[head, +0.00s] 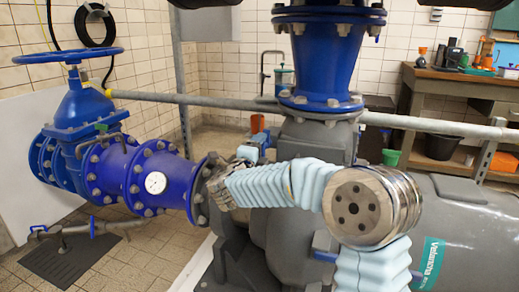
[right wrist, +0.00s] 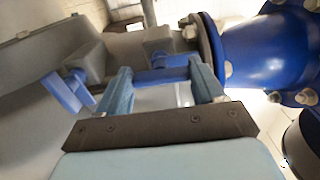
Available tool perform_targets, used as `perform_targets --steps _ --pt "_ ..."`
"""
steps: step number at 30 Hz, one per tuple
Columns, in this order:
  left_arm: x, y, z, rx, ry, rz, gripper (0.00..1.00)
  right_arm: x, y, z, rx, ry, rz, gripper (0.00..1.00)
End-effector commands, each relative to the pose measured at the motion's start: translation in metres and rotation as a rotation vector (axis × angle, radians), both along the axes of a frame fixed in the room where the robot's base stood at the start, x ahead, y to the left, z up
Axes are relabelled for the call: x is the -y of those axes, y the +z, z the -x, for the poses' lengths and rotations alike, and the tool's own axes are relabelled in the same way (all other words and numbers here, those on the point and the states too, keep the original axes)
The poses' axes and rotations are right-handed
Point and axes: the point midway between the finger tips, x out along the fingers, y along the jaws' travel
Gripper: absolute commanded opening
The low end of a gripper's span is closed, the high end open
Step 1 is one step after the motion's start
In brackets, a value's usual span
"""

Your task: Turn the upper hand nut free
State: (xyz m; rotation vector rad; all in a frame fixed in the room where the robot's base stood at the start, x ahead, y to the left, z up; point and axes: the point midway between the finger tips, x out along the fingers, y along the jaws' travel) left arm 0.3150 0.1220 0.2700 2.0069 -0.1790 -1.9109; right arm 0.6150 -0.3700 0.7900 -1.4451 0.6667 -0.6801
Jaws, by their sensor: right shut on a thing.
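The upper hand nut (right wrist: 165,72) is a blue piece between the two fingers of my right gripper (right wrist: 162,85) in the right wrist view. The gripper is shut on it, with one finger at each end. In the head view my right gripper (head: 248,153) is partly hidden behind its wrist, left of the blue upright pipe, and the nut there is hard to tell from the fingers. A second blue hand nut (right wrist: 66,91) is apart from the gripper, to the left in the right wrist view. My left gripper is not in view.
The grey pump body (head: 455,215) fills the lower right, partly behind my right arm. A blue flanged pipe (head: 155,183) with a handwheel valve (head: 70,56) stands left. A grey rail (head: 180,98) runs across behind. A workbench (head: 465,85) stands far right.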

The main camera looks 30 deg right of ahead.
Motion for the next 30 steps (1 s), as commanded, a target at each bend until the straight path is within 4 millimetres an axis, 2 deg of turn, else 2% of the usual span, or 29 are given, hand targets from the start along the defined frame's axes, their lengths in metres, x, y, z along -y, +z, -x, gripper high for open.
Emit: perform_targets --steps 17,18,22,23,30 --pt "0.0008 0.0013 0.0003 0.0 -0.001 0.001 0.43 -0.0012 -0.0016 -0.0003 -0.031 0.003 0.024 0.38" --pt "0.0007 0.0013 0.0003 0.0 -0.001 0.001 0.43 -0.0012 -0.0016 -0.0003 -0.031 0.003 0.024 0.7" --pt "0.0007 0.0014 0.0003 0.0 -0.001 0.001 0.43 -0.0009 -0.0014 -0.0003 -0.03 0.002 0.023 0.9" --pt "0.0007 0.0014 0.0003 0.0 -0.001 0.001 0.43 -0.0009 -0.0013 -0.0002 -0.029 0.002 0.023 0.94" --pt "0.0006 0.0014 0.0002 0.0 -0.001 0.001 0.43 -0.0006 -0.0007 -0.0001 -0.028 0.001 0.023 0.94"
